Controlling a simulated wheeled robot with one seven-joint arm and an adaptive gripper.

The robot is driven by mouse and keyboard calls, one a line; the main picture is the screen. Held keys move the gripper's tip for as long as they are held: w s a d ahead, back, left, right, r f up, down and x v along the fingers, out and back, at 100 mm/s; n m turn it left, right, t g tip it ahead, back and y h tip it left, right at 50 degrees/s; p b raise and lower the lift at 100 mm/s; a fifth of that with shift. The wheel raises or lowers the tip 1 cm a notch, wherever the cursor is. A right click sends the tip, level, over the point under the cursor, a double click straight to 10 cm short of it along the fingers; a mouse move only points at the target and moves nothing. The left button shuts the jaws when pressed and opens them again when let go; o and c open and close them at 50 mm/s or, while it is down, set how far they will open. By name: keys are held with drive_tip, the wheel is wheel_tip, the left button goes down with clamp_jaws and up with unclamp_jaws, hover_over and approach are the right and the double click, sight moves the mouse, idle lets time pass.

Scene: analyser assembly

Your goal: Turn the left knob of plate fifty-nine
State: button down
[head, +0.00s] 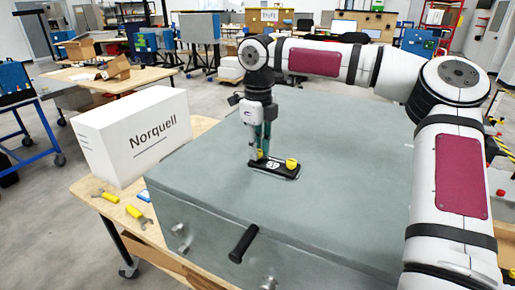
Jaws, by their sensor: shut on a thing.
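A small black plate (281,173) lies on top of the large grey-green analyser box (345,125). It bears two yellow knobs and a round white mark between them, too small to read. My gripper (259,154) points straight down over the plate's left end and is shut on the left knob (261,154), which its fingers partly hide. The right knob (291,163) stands free at the plate's right end. I cannot tell how far the left knob is turned.
A white box marked Norquell (140,137) stands left of the analyser on a wooden table (118,212). Yellow-handled tools (138,217) lie at the table's front left. A black handle (243,243) sticks out of the analyser's front. The analyser's top around the plate is clear.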

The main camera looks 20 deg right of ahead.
drive_tip(key=shift+f, duration=0.2)
drive_tip(key=c, duration=1.4)
unclamp_jaws()
drive_tip(key=shift+r, duration=0.1)
wheel_tip(320, 180, up, 12)
